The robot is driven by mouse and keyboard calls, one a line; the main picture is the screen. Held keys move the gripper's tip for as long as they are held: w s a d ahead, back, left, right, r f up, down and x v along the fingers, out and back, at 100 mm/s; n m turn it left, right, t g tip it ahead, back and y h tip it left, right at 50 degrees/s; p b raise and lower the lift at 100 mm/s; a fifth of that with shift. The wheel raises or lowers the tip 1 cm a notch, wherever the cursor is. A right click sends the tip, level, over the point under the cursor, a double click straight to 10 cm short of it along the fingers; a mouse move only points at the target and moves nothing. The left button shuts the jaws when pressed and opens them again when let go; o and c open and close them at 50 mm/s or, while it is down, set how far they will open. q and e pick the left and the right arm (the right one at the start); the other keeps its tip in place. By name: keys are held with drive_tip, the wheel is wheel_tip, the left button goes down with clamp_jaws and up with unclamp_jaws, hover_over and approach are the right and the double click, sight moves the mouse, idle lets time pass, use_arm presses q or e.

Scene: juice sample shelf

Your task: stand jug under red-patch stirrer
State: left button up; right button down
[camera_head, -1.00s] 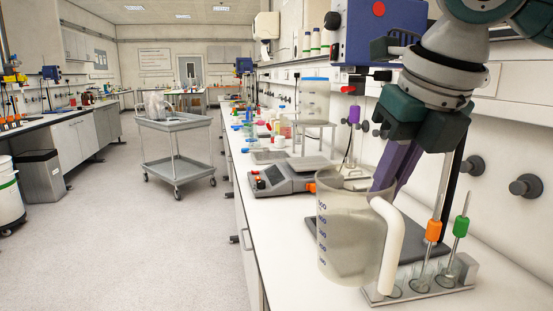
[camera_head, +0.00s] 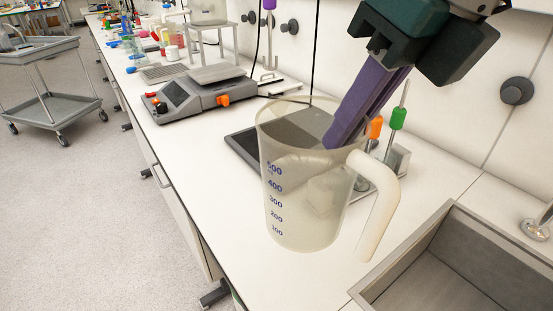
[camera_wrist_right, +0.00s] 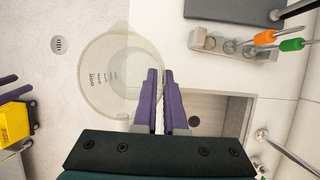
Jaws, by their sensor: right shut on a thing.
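The jug (camera_head: 300,205) is clear plastic with blue volume marks and a white handle (camera_head: 378,205). It is upright over the front of the bench; I cannot tell if it touches the top. My right gripper (camera_head: 345,135) is shut on the jug's wall at the rim, beside the handle. In the right wrist view the jug (camera_wrist_right: 105,70) lies ahead and left of the fingers. A dark flat plate (camera_head: 245,147) is on the bench behind the jug. The stirrer's red patch is out of view. My left gripper (camera_wrist_right: 10,90) shows at the wrist view's left edge, its purple fingers apart.
A balance (camera_head: 190,97) stands behind and left. A rack (camera_head: 398,160) with orange- and green-collared rods is just behind the handle. A sink (camera_head: 455,215) opens at right. A purple-collared rod (camera_head: 268,45) hangs at the back. Bench left of the jug is clear.

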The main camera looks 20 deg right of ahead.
wheel_tip(320, 180, down, 10)
drive_tip(key=shift+s+f+b, duration=0.1)
drive_tip(key=shift+f+b, duration=0.15)
drive_tip(key=shift+b, duration=0.1)
drive_tip(key=shift+f, duration=2.55)
drive_tip(key=shift+b, duration=0.3)
drive_tip(key=shift+f, duration=0.15)
drive_tip(key=c, duration=1)
unclamp_jaws()
